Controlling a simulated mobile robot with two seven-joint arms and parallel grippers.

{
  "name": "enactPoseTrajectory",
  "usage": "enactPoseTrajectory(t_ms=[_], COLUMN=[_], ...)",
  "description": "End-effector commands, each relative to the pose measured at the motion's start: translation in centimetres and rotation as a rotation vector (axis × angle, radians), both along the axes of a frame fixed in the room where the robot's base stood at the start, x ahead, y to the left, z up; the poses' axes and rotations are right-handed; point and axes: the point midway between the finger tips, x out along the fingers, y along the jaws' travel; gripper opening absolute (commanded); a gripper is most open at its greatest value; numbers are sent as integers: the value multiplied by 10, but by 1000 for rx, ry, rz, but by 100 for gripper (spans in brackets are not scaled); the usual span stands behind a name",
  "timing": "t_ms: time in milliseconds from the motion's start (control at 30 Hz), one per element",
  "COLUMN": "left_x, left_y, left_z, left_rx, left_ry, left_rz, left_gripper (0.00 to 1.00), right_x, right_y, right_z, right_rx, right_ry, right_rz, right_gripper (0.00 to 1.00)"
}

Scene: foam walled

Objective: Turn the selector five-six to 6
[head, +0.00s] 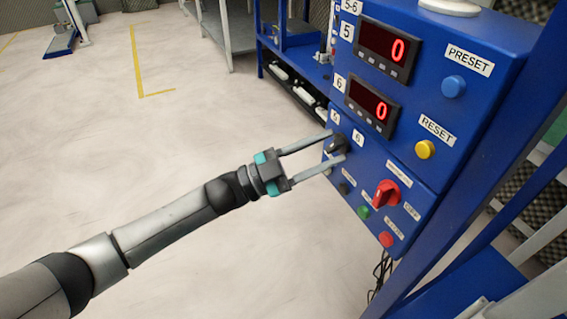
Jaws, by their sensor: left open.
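The selector five-six (338,144) is a small dark knob on the blue control panel (410,167), with a white label "6" to its right and another small label above it. Its pointer direction is too small to tell. My left gripper (337,147) is open, with its two long fingers reaching the panel on either side of the knob, one above and one below. I cannot tell whether they touch it. My right gripper is not in view.
A red rotary switch (387,193) sits to the lower right, with green (363,212) and red (386,239) buttons below. Yellow (425,149) and blue (453,86) buttons are on the right. Two displays (388,48) read 0. Open floor (120,170) lies left.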

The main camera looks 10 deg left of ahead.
Motion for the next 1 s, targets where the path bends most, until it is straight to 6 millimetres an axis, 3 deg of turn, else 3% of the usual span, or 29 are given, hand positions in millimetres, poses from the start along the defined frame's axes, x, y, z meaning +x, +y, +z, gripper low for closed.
enactPoseTrajectory(t_ms=[167,400,700,1000], left_x=[-7,-29,-52,-58], left_y=[17,66,117,132], left_z=[-7,-26,-45,-50], left_rx=[3,6,3,2], left_ry=[4,5,3,0], left_rz=[4,4,3,1], left_gripper=[48,48,48,48], right_x=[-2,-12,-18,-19], right_y=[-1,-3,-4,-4], right_z=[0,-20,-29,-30], right_rx=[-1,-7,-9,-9], right_ry=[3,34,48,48], right_rz=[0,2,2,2], right_gripper=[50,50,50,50])
